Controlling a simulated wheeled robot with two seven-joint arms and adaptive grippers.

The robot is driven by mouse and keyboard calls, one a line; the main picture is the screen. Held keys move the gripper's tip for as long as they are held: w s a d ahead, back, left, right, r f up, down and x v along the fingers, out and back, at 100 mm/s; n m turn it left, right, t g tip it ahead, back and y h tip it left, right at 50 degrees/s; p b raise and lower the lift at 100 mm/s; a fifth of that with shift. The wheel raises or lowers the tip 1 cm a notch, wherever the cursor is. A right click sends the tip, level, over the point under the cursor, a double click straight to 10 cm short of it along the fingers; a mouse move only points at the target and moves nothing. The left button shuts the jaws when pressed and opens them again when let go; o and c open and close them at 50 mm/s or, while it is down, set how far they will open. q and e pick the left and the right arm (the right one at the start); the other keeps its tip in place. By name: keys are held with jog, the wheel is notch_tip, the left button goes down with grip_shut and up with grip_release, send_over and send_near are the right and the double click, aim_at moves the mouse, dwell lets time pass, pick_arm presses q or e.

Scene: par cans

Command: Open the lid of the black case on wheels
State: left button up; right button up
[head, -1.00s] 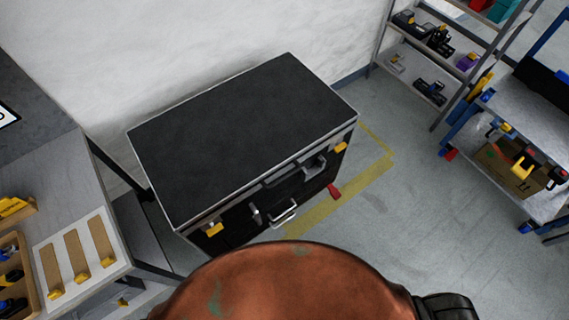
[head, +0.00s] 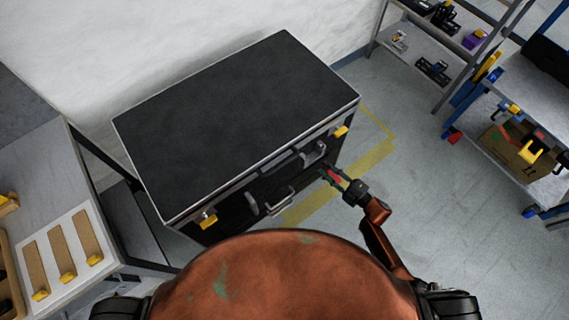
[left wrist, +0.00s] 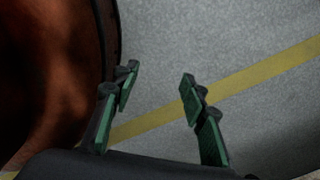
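The black case (head: 240,115) stands against the white wall in the head view, its flat dark lid shut. Its front shows silver handles (head: 280,203), and yellow latches at the left (head: 208,221) and right (head: 341,131). My right gripper (head: 333,177) is in front of the case's right front, below the right latch; its fingers look apart, with a red thing seen between or behind them. Whether it touches the case I cannot tell. My left gripper (left wrist: 158,90) shows in the left wrist view, open and empty over the grey floor; the head view does not show it.
A workbench (head: 50,180) with a white tool board (head: 62,250) stands close on the left. A grey shelf (head: 430,60) and a blue-framed cart (head: 510,120) stand at the right. Floor with yellow tape (head: 370,158) is clear between case and cart.

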jog(key=a+r+n+g+y, duration=0.3)
jog(key=a+r+n+y, duration=0.15)
jog(key=r+n, duration=0.2)
jog(key=n+g+y+b, duration=0.1)
jog(key=n+g+y, duration=0.1)
jog(key=n+g, duration=0.45)
send_near(284, 164)
jog(key=a+f, duration=0.1)
jog(key=a, duration=0.1)
jog(key=shift+n, duration=0.4)
jog(key=a, duration=0.2)
jog(key=w+a, duration=0.1)
jog(key=a, duration=0.2)
jog(key=a+r, duration=0.1)
jog(key=a, duration=0.2)
jog(key=shift+w+r, duration=0.1)
jog(key=shift+w, duration=0.15)
pick_arm(q)
jog(key=shift+s+a+f, duration=0.15)
jog(key=shift+s+f, duration=0.75)
jog(key=shift+f, duration=0.1)
pick_arm(e)
jog(key=shift+c, duration=0.6)
grip_shut()
pick_arm(q)
jog(key=shift+s, duration=0.1)
pick_arm(e)
jog(key=shift+d, duration=0.1)
